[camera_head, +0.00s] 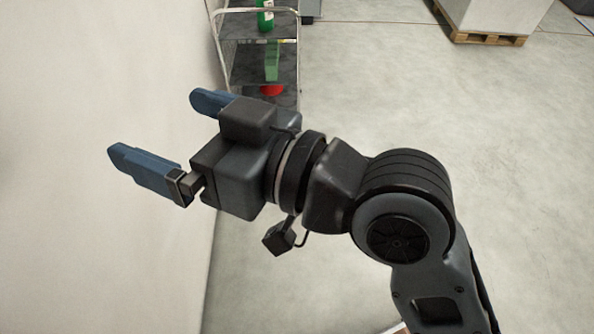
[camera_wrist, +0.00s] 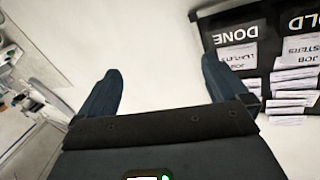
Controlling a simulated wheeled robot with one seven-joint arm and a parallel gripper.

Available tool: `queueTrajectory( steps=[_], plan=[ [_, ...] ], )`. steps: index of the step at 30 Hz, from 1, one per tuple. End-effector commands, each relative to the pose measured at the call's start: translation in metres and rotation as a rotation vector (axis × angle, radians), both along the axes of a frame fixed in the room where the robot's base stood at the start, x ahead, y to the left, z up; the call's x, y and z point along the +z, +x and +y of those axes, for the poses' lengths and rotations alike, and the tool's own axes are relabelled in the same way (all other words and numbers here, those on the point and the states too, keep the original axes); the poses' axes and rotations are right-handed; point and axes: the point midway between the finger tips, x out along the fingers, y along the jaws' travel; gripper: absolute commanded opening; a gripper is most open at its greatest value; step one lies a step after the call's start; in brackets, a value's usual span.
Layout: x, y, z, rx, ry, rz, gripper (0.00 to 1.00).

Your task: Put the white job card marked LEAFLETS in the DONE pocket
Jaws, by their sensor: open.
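My gripper (camera_head: 156,124) is open and empty, its two blue fingers spread beside the pale wall. It also shows in the wrist view (camera_wrist: 160,65), with bare wall between the fingers. A black pocket board appears upside down at the right of that view. Its DONE pocket (camera_wrist: 237,35) has a white card marked LEAFLETS (camera_wrist: 237,58) at it, just right of the right finger and apart from it. How deep the card sits is unclear. The finger partly hides that column's lower area. The board is not visible in the head view.
The HOLD pocket (camera_wrist: 298,24) is beside DONE, with several white cards (camera_wrist: 294,84) in that column, one reading POSTERS. A wire cart (camera_head: 230,55) with green items and a red item stands beyond my gripper. A loaded pallet (camera_head: 487,38) is at the back. Floor on the right is clear.

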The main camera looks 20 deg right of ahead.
Motion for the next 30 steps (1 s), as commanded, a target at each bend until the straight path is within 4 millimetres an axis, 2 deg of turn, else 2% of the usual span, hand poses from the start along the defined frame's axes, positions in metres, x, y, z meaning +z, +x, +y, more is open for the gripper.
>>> queueTrajectory(
  steps=[1, 6, 11, 15, 19, 24, 27, 30],
  plan=[
    [-0.021, -0.005, -0.017, -0.06, -0.002, 0.031, 1.0],
    [-0.073, -0.029, -0.073, -0.252, -0.016, 0.088, 1.0],
    [-0.111, -0.066, -0.123, -0.411, -0.053, 0.119, 1.0],
    [-0.135, -0.109, -0.16, -0.529, -0.105, 0.134, 1.0],
    [-0.147, -0.154, -0.188, -0.612, -0.161, 0.141, 1.0],
    [-0.149, -0.211, -0.212, -0.682, -0.236, 0.139, 1.0],
    [-0.146, -0.236, -0.219, -0.702, -0.268, 0.136, 1.0],
    [-0.143, -0.252, -0.222, -0.71, -0.29, 0.132, 1.0]
  ],
)
